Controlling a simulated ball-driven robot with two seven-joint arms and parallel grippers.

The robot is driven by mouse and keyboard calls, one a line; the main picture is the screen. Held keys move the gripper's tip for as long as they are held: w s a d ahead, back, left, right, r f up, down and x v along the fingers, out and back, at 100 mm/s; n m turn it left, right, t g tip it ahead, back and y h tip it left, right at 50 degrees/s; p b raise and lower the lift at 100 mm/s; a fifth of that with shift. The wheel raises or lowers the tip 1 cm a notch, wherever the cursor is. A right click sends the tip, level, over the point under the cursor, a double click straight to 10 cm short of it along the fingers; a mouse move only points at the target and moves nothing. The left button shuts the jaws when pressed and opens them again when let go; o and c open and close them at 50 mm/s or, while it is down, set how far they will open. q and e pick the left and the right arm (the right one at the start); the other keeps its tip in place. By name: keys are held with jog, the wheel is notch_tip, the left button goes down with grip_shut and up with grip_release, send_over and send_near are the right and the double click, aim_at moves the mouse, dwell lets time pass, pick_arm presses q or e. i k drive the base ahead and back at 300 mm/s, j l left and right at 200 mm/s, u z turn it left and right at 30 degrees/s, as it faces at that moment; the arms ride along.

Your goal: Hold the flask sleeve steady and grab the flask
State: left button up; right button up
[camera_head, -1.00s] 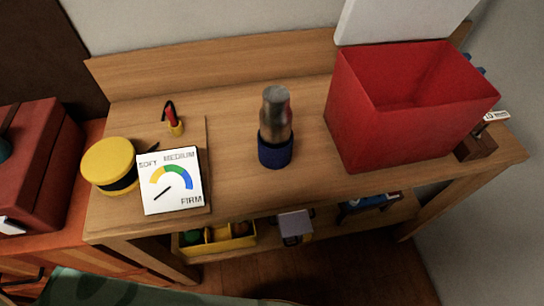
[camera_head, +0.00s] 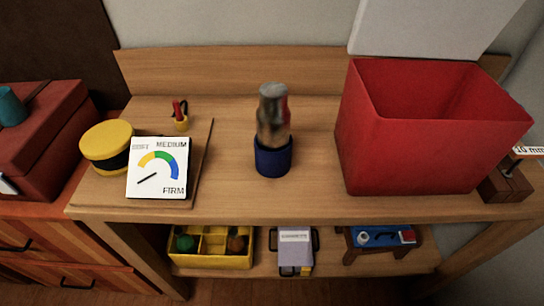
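The metal flask (camera_head: 272,112) stands upright on the wooden table, near the middle of the view. Its lower part sits inside the dark blue flask sleeve (camera_head: 273,157), which rests on the tabletop. The flask's base is hidden by the sleeve. Neither of my grippers shows in the head view.
A large open red bin (camera_head: 435,155) stands to the right of the flask. The lower shelf holds a yellow divided tray (camera_head: 212,262). The tabletop around the sleeve is clear.

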aim_at(273, 113)
jog(key=k, duration=0.95)
